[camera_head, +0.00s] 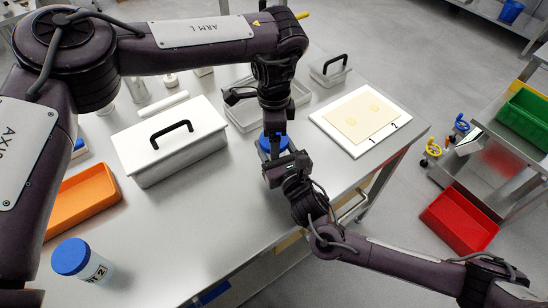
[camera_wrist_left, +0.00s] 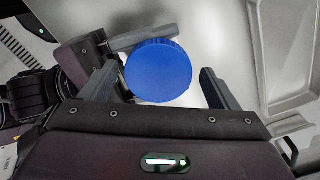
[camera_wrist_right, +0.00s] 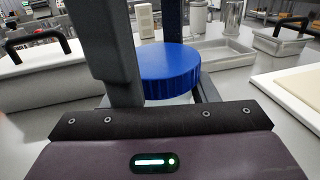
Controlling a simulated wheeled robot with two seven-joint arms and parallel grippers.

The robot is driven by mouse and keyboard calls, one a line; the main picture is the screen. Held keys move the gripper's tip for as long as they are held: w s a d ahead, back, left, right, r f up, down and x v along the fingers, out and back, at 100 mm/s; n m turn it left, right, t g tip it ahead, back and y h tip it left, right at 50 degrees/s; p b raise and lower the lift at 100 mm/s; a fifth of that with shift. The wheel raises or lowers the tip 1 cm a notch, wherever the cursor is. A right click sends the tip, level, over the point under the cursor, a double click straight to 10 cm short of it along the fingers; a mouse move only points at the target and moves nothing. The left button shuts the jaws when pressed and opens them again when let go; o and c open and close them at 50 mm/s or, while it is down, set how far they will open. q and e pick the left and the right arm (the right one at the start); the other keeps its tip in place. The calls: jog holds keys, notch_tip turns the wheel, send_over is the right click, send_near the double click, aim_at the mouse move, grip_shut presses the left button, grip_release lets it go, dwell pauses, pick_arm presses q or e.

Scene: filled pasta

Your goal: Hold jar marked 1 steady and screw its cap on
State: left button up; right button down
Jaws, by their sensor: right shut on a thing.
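A blue cap (camera_head: 264,142) sits on a jar near the table's right edge. The cap fills the middle of the left wrist view (camera_wrist_left: 158,70). In the right wrist view the cap (camera_wrist_right: 170,68) looks level on the pale jar body (camera_wrist_right: 170,99); no mark on the jar shows. My right gripper (camera_head: 273,170) is shut on this jar from the side, below the cap. My left gripper (camera_head: 274,128) points down from above, its fingers apart on both sides of the cap, with gaps visible in the left wrist view (camera_wrist_left: 160,85).
A second blue-capped jar (camera_head: 82,260), marked 2, stands front left by an orange tray (camera_head: 82,205). A lidded steel box (camera_head: 170,140) is left of the arms. A shallow steel tray (camera_head: 240,115) lies behind. A white board (camera_head: 345,145) with a pasta sheet lies right.

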pick_arm(q)
jog(key=shift+s, duration=0.1)
jog(key=shift+r, duration=2.25)
jog(key=shift+c, duration=0.4)
jog(key=shift+c, duration=1.1)
notch_tip(320, 180, up, 4)
jog(key=n, duration=0.6)
jog(key=shift+d+f, duration=0.1)
jog(key=shift+f, duration=0.15)
